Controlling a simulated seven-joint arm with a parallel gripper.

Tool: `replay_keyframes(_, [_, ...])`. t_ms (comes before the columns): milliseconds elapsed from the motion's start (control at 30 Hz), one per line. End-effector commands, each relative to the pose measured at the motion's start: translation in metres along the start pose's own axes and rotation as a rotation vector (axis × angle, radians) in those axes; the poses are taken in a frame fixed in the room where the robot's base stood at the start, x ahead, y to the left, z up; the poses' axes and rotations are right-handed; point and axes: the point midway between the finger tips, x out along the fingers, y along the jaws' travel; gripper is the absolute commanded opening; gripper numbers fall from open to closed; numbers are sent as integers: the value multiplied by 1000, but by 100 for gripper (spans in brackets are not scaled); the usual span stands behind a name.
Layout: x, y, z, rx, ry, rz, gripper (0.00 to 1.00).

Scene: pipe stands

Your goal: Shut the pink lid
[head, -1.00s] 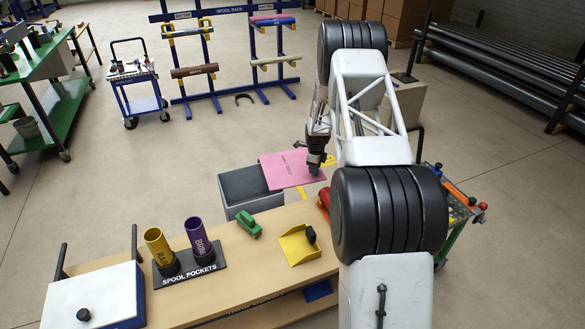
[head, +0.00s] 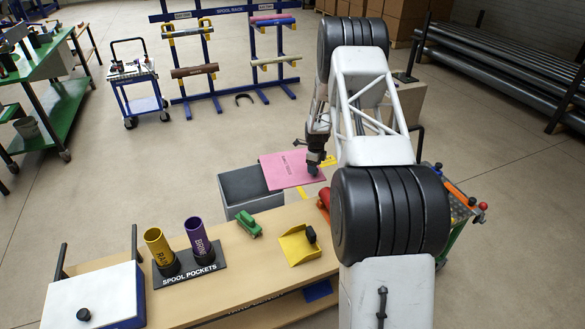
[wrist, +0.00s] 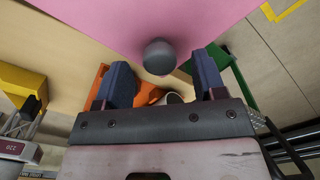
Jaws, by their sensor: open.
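The pink lid (head: 284,172) is a flat panel with small dark lettering. In the head view it lies off to the right of the grey bin (head: 252,205), overlapping its right edge, and most of the bin's top shows uncovered. A dark round knob (wrist: 158,52) stands on the lid near its edge. In the wrist view the pink lid (wrist: 110,22) fills the top. My gripper (wrist: 163,74) is open, its two blue-padded fingers on either side of the knob with gaps to both; I cannot tell how deep they reach. In the head view my gripper (head: 314,170) is at the lid's right end.
A wooden bench (head: 235,268) in front holds a spool pocket stand (head: 190,268) with two tubes, a green block (head: 248,224) and a yellow tray (head: 299,246). A cart with orange parts (head: 460,195) stands right of my arm. The floor behind the bin is clear.

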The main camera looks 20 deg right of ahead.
Motion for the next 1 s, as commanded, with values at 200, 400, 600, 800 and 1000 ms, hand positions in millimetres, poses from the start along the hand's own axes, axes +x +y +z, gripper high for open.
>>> replay_keyframes(200, [-12, 0, 0, 0, 0, 1, 64])
replay_keyframes(400, [-24, 0, 0, 0, 0, 0, 64])
replay_keyframes(600, [-35, 0, 0, 0, 0, 0, 64])
replay_keyframes(800, [-46, 0, 0, 0, 0, 1, 64])
replay_keyframes(1000, [-56, 0, 0, 0, 0, 0, 64])
